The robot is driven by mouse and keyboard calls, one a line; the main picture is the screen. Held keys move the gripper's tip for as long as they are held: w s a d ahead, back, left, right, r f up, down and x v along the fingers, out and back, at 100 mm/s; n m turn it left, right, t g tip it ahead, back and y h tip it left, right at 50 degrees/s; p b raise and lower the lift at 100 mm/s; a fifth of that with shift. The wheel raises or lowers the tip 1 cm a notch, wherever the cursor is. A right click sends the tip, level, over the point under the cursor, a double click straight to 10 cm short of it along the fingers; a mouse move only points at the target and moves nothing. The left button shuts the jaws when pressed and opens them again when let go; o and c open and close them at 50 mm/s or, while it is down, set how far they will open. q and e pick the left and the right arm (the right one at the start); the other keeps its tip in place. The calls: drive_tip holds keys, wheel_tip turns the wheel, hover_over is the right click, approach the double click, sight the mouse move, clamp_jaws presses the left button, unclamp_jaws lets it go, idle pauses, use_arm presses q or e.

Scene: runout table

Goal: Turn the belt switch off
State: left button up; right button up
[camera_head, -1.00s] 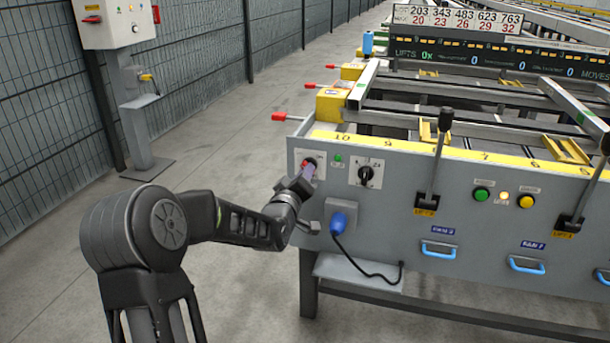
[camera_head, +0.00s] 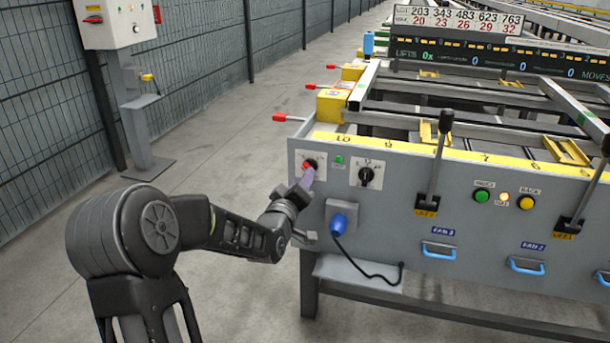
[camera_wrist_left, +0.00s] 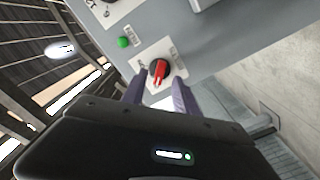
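The belt switch appears to be a red-handled rotary knob (camera_head: 309,164) on a white plate at the left end of the grey control panel. In the left wrist view the red and black knob (camera_wrist_left: 159,71) sits just beyond the fingertips. My left gripper (camera_head: 306,178) is in front of the knob, with its fingers partly over the plate's lower edge. In the left wrist view its two purple-grey fingers (camera_wrist_left: 158,84) are apart with nothing between them. Whether they touch the knob is unclear. My right gripper is not in view.
A green lamp (camera_head: 339,159) and a black selector knob (camera_head: 366,175) are right of the switch. A blue plug (camera_head: 339,223) with a black cable sits below. A lever (camera_head: 438,160) stands farther right.

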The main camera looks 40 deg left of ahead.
use_arm(q)
drive_tip(key=v, duration=0.5)
drive_tip(key=shift+p, duration=0.3)
drive_tip(key=shift+f, duration=0.1)
